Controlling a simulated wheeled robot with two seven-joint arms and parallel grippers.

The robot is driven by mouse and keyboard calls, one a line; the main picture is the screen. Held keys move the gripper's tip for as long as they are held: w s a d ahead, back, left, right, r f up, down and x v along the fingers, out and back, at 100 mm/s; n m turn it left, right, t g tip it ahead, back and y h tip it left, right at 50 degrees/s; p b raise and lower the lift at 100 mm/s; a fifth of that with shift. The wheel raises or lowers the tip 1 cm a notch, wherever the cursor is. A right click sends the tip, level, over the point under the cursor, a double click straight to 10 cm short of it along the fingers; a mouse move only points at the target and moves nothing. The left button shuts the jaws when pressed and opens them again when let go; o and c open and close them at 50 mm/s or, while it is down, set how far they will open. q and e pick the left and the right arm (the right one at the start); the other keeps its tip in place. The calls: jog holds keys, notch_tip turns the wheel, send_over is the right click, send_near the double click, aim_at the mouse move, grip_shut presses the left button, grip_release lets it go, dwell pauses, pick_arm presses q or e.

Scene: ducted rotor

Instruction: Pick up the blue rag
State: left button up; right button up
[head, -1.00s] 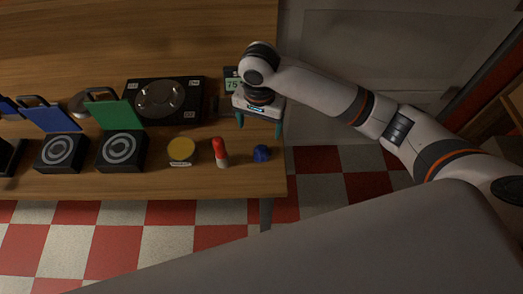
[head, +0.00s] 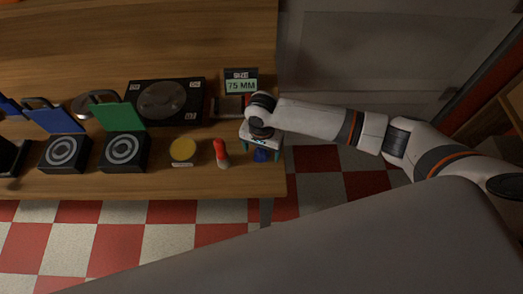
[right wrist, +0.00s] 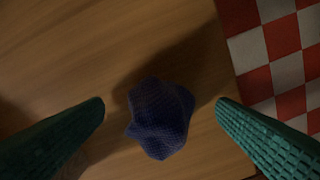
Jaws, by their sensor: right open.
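The blue rag (right wrist: 160,117) is a small crumpled dark-blue bundle on the wooden table near its right front corner. In the head view it (head: 261,156) shows partly, just below my right gripper (head: 262,152). In the right wrist view my right gripper (right wrist: 160,112) is open, with one green finger on each side of the rag and a gap on both sides. The fingers do not touch it. My left gripper is not in view.
Left of the rag on the table (head: 220,185) stand a red-and-white bottle-like item (head: 221,154) and a yellow round tin (head: 183,150). A black device (head: 166,101) and a "75 MM" sign (head: 240,82) are behind. The table's right edge is close to the rag.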

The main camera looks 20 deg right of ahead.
jog(key=c, duration=1.1)
jog(key=shift+o, duration=0.2)
notch_tip(320, 180, up, 10)
jog(key=shift+b, duration=0.45)
